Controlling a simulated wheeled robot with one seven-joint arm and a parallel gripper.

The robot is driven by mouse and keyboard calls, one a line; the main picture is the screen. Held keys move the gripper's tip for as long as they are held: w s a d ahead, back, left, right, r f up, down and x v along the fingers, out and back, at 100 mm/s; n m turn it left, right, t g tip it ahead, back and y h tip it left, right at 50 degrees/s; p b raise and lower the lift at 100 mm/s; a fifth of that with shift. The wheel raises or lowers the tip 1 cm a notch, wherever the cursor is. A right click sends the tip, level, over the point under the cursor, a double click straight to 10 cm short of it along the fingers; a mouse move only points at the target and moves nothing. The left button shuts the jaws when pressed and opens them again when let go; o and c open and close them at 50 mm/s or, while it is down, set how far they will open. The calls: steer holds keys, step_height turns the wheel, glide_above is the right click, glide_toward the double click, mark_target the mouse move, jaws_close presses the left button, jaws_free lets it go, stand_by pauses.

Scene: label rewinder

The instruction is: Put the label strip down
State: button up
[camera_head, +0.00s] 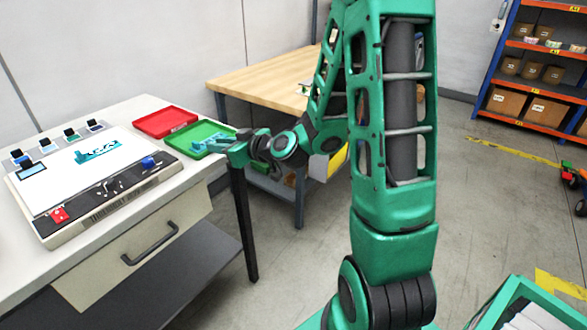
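I cannot clearly make out a label strip. My gripper (213,143) reaches left at the end of my green arm, over or at the green tray (187,136) on the white bench. Light blue parts show at its tip, low over the tray. They are too small to tell whether they are fingers or something held. Whether the gripper touches the tray is also unclear. A white machine (135,152) lies left of the tray, with a teal shape (97,152) on its bright top.
A red tray (165,121) sits behind the green one. The machine has a red button (60,215), a blue knob (148,162) and several small dark-screened units along its back. A wooden table (262,74) stands behind. Shelves with boxes (507,101) are far right; open floor lies between.

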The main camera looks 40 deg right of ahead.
steer(key=s+d+f+m+g+h, duration=0.15)
steer(key=s+d+g, duration=0.3)
steer(key=s, duration=0.55)
steer(key=s+d+f+m+g+h, duration=0.15)
steer(key=s+d+g, duration=0.3)
steer(key=s, duration=0.45)
steer(key=s+d+r+m+g, duration=0.1)
steer(key=s+m, duration=0.1)
steer(key=s, duration=0.4)
steer(key=s+d+r+m+g+h, duration=0.1)
steer(key=s+d+m+g, duration=0.1)
steer(key=s, duration=0.5)
steer(key=s+d+r+m+g, duration=0.1)
steer(key=s+m+g, duration=0.1)
steer(key=s, duration=0.4)
steer(key=shift+s+d+r+m, duration=0.2)
steer(key=shift+d+r+m, duration=0.2)
steer(key=shift+m, duration=0.1)
steer(key=shift+w+f+h, duration=0.25)
steer(key=shift+w+h, duration=0.05)
steer(key=shift+w, duration=0.4)
